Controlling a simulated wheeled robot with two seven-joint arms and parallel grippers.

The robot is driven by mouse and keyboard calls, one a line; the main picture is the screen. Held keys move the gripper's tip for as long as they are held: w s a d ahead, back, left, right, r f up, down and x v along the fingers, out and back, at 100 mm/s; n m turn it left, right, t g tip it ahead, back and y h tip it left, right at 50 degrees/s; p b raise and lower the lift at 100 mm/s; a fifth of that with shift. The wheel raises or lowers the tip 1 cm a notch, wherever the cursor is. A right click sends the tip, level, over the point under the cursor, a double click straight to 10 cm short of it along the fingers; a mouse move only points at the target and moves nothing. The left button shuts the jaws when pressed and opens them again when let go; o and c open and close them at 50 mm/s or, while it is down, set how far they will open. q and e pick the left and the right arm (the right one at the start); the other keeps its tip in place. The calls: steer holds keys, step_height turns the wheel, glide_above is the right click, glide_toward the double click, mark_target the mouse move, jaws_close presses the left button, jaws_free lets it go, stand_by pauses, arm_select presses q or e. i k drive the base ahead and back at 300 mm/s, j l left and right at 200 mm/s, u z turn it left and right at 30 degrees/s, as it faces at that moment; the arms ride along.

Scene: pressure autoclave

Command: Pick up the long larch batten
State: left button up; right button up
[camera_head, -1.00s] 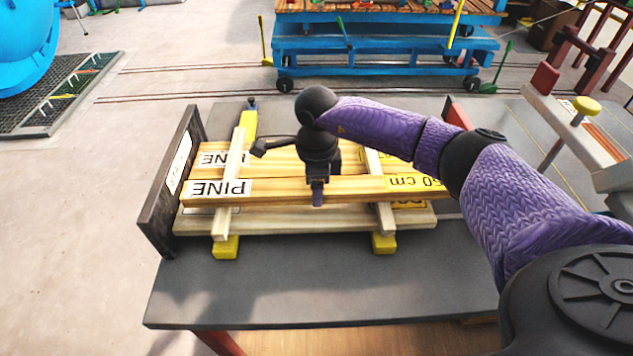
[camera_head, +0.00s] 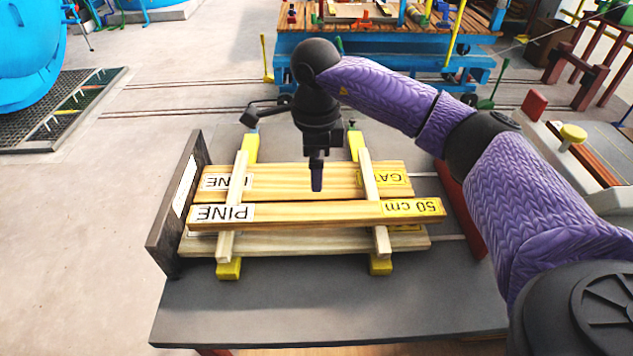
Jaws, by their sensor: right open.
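A stack of wooden boards lies on the grey table. The front upper board (camera_head: 310,213) is labelled PINE at its left end and 50 cm at its right end. A board behind it (camera_head: 290,178) has a label at its left end that also appears to read PINE, and a yellow label at the right. A paler board (camera_head: 305,241) lies lower at the front, partly hidden. No label that I can read says larch. My right gripper (camera_head: 317,188) is open and empty, pointing down over the middle of the stack, apparently above the boards. My left gripper is out of view.
Two pale crosspieces (camera_head: 238,190) (camera_head: 371,190) run across the stack, with yellow blocks (camera_head: 229,268) at their ends. A dark upright plate (camera_head: 178,215) stands at the left. The grey table (camera_head: 330,305) is clear in front. A blue cart (camera_head: 380,52) stands behind.

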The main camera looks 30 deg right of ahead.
mark_target(603, 177)
steer(key=z, duration=2.8)
